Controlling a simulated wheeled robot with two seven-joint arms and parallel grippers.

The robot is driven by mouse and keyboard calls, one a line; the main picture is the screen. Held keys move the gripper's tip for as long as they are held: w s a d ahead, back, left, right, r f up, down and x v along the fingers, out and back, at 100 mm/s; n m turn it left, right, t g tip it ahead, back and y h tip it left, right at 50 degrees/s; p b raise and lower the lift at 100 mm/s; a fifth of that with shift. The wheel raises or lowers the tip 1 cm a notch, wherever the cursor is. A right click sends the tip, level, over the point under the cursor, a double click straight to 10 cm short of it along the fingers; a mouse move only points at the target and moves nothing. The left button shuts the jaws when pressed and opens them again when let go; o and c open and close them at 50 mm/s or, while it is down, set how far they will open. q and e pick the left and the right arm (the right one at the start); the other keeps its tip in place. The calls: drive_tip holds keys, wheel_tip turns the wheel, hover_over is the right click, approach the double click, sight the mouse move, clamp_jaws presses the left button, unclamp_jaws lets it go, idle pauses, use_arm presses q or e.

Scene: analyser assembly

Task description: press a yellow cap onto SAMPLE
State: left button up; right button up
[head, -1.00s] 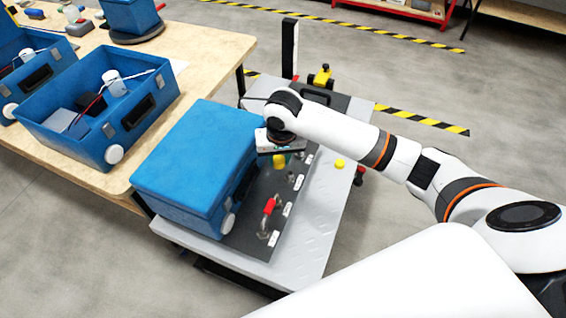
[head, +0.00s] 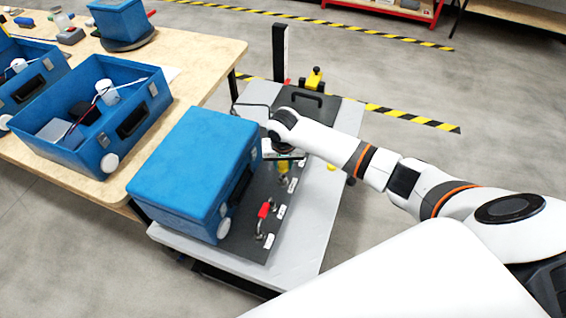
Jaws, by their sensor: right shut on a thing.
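My right gripper (head: 284,157) hangs over the dark plate of the cart, just right of the blue analyser box (head: 190,160). It is shut on a yellow cap (head: 283,168), seen just below the jaws, close above a row of ports with white labels. The labels are too small to read, so I cannot tell which is SAMPLE. The hand hides the port below, and I cannot tell whether the cap touches it. A second yellow cap (head: 331,167) lies on the grey cart top to the right. My left gripper is not in view.
A red-capped fitting (head: 264,210) stands on the plate's near part. A black post (head: 279,52), a yellow piece (head: 315,78) and a black handle are at the cart's far end. A wooden table (head: 205,62) with open blue boxes stands left. Floor right of the cart is clear.

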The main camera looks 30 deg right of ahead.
sight(283, 179)
drive_tip(key=shift+f+b, duration=1.1)
drive_tip(key=shift+b, duration=0.05)
drive_tip(key=shift+f, duration=0.8)
drive_tip(key=shift+s+f, duration=0.1)
drive_tip(key=shift+f, duration=0.1)
drive_tip(key=shift+p, duration=0.65)
drive_tip(key=shift+f+b, duration=0.5)
drive_tip(key=shift+f, duration=0.55)
drive_tip(key=o, duration=1)
drive_tip(key=shift+o, duration=0.2)
